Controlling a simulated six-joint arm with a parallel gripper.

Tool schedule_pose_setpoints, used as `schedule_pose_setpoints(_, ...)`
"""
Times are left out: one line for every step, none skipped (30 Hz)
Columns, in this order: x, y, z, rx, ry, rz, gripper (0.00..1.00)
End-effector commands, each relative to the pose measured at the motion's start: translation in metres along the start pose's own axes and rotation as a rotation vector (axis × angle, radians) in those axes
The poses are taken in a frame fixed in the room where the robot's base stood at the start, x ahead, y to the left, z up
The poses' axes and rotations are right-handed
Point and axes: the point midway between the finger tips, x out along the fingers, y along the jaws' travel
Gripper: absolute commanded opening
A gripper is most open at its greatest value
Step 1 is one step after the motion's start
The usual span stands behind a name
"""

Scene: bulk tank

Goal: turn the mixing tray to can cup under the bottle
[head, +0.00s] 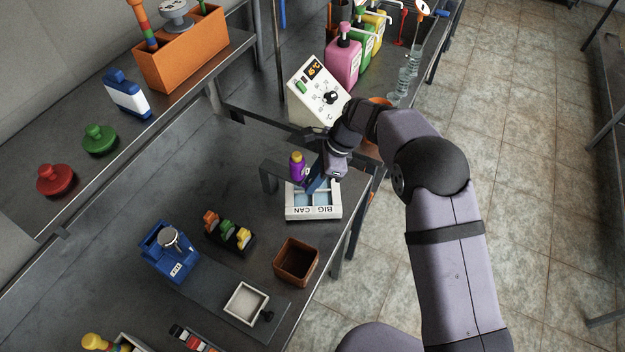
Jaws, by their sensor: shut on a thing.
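The mixing tray (313,212) is a white box with light-blue cups inside and the words BIG and CAN on its near wall. It sits on the dark bench near its right edge. The bottle (297,169) is purple with a yellow top and stands at the tray's far left side, beside a dark bracket. Which cup lies under it cannot be told. My gripper (315,184) reaches down from the upper right, its blue fingers shut on the mixing tray. The fingers hide part of the tray's inside and the exact grip.
A white control box (318,92) showing 45°C stands behind my wrist. A brown open box (296,262), a rack of coloured pieces (229,232) and a blue device (169,252) stand nearer. Bare bench lies left of the tray.

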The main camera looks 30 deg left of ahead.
Motion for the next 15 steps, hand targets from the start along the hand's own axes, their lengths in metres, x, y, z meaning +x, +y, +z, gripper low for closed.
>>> schedule_pose_setpoints(-0.0004, 0.0001, 0.0001, 0.002, 0.0, 0.0, 0.0)
schedule_pose_setpoints(-0.0005, 0.0001, 0.0001, 0.004, 0.0, -0.001, 0.0)
schedule_pose_setpoints(-0.0007, 0.0001, 0.0002, 0.008, 0.0, -0.003, 0.0)
schedule_pose_setpoints(-0.0008, 0.0001, 0.0002, 0.013, 0.0, -0.005, 0.0)
schedule_pose_setpoints(-0.001, 0.0001, 0.0003, 0.018, 0.0, -0.008, 0.0)
schedule_pose_setpoints(-0.0011, 0.0002, 0.0003, 0.028, 0.0, -0.012, 0.0)
schedule_pose_setpoints(-0.0012, 0.0003, 0.0004, 0.037, 0.0, -0.015, 0.0)
schedule_pose_setpoints(-0.0014, 0.0004, 0.0005, 0.047, 0.0, -0.019, 0.0)
schedule_pose_setpoints(-0.0016, 0.0002, 0.0005, 0.063, 0.001, -0.026, 0.0)
schedule_pose_setpoints(-0.0015, 0.0004, 0.0005, 0.077, 0.001, -0.032, 0.0)
schedule_pose_setpoints(-0.0016, 0.0007, 0.0005, 0.092, 0.001, -0.037, 0.0)
schedule_pose_setpoints(-0.0019, 0.0003, 0.0007, 0.113, 0.001, -0.047, 0.0)
schedule_pose_setpoints(-0.002, 0.0007, 0.0008, 0.132, 0.001, -0.053, 0.0)
schedule_pose_setpoints(-0.0023, 0.0004, 0.001, 0.15, 0.001, -0.062, 0.0)
schedule_pose_setpoints(-0.0025, 0.0006, 0.0012, 0.176, 0.0, -0.072, 0.0)
